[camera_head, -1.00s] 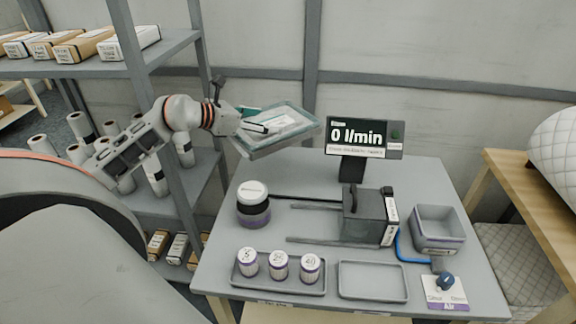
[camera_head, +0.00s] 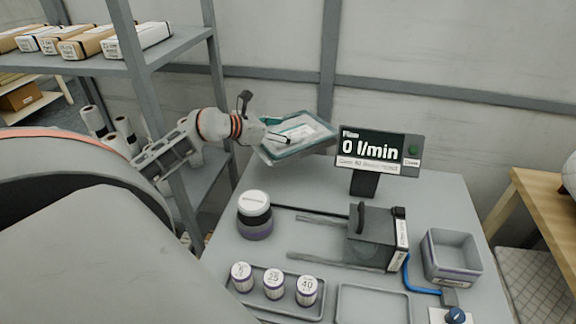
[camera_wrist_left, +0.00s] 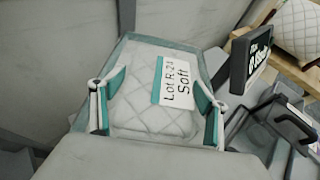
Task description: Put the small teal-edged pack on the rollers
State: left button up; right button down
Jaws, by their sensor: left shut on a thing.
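A pale quilted pack (camera_head: 305,128) with teal edges is held up in the air above the far left part of the grey table. My left gripper (camera_head: 282,137) is shut on it. In the left wrist view the pack (camera_wrist_left: 150,112) lies between the two teal-padded fingers (camera_wrist_left: 160,112) and bears a label reading "Lot R-24 Soft". My right gripper is not in view.
A display (camera_head: 378,150) reading 0 l/min stands just right of the pack. A lidded jar (camera_head: 255,220), a tray with three labelled jars (camera_head: 272,285), an empty tray (camera_head: 372,305) and a grey bin (camera_head: 450,260) occupy the table. Shelving (camera_head: 150,50) stands at left.

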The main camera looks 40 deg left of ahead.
pick_arm(q)
notch_tip(320, 180, down, 14)
jog(key=shift+w+r+b, duration=0.1)
jog(key=shift+r+b, duration=0.1)
jog(key=shift+b, duration=0.5)
jog(key=shift+f, duration=0.1)
jog(key=o, duration=1.1)
